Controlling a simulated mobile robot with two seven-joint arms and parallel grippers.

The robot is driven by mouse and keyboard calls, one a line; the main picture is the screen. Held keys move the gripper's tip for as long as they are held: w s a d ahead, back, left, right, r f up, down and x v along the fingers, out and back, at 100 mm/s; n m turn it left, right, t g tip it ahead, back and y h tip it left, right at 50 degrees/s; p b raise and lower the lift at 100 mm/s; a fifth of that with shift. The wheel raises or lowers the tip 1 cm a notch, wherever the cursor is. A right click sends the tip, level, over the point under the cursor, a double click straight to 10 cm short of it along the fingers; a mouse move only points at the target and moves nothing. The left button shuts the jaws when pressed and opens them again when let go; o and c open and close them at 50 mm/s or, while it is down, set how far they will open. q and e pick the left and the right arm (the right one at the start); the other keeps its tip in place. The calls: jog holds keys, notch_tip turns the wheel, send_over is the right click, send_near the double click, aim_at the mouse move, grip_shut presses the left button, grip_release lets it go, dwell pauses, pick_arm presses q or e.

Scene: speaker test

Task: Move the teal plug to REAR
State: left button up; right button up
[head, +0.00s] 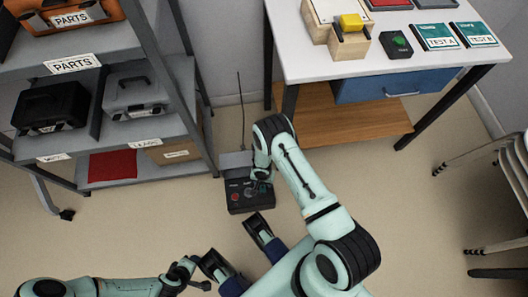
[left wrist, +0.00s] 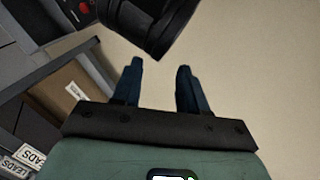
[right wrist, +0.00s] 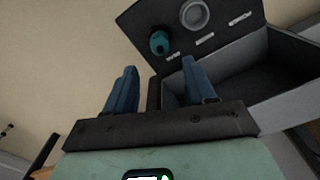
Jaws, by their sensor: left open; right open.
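The dark test box (head: 248,208) stands on the floor with an upright antenna behind it. Its panel shows in the right wrist view (right wrist: 225,38) with small labels, too blurred to read. The teal plug (right wrist: 160,42) sits on this panel, left of a round grey ring (right wrist: 195,14). My right gripper (right wrist: 162,72) is open and empty, its fingers pointing toward the panel with the plug ahead between them, apart from it. In the head view my right gripper (head: 262,181) is over the box and partly hides it. My left gripper (left wrist: 158,68) is open and empty, low at the left front.
A grey shelf rack (head: 160,75) with cases and boxes stands left of the test box. A white table (head: 385,55) with a lower wooden shelf (head: 340,120) is behind to the right. Stacked chairs (head: 500,190) are far right. An open grey compartment (right wrist: 285,75) adjoins the panel.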

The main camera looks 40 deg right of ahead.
jog(key=s+a+r+n+y, duration=0.1)
jog(key=s+a+r+n, duration=0.2)
jog(key=s+a+r, duration=0.2)
jog(key=s+a+r+n+t+y, duration=0.1)
jog(key=s+a+r+n, duration=0.2)
jog(key=s+a+r, duration=0.2)
notch_tip(320, 180, up, 5)
jog(key=shift+s+a+f+t+y+p, duration=0.1)
jog(key=shift+s+a+t+y+p, duration=0.25)
jog(key=shift+s, duration=0.75)
